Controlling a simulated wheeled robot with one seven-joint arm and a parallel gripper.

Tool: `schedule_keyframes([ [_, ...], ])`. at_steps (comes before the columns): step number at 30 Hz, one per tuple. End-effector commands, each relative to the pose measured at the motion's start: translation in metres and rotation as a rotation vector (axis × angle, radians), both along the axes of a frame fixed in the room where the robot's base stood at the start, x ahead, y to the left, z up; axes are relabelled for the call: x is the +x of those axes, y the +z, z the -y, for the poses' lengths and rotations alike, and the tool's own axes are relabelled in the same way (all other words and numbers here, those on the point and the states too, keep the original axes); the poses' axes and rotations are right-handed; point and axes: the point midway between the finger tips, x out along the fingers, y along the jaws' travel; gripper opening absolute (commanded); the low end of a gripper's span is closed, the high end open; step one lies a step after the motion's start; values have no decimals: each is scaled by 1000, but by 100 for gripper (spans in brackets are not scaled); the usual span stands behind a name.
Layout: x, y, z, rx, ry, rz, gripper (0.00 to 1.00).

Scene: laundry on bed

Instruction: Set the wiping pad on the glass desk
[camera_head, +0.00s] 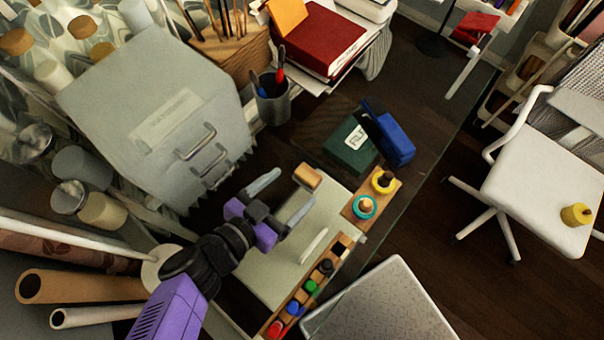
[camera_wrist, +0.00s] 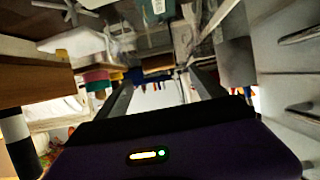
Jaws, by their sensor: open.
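The likely wiping pad is a small tan-topped block (camera_head: 308,175) at the far edge of a pale board (camera_head: 270,262). The glass desk (camera_head: 432,122) is dark and see-through, with its edge running diagonally at the right. My gripper (camera_head: 282,197) is open, with its two grey fingers spread above the board and pointing towards the block. The block appears just beyond the fingertips, not clasped. In the wrist view my gripper (camera_wrist: 162,88) also shows spread fingers. A brownish shape appears between them there, too unclear to identify.
A grey cabinet (camera_head: 150,110) stands close left of my gripper. A pen cup (camera_head: 272,104), green box (camera_head: 350,146) and blue object (camera_head: 395,140) stand beyond. A wooden marker rack (camera_head: 300,300) lines the board's right side. A white chair (camera_head: 545,190) stands right.

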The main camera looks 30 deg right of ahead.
Motion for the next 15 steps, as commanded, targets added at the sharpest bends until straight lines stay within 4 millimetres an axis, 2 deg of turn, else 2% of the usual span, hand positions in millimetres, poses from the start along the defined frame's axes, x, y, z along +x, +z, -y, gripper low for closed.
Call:
schedule_keyframes([
  [1, -2, 2, -10, 2, 1, 1, 80],
  [6, -9, 15, -31, 0, 2, 3, 80],
  [15, -13, 18, -41, -1, -1, 1, 80],
])
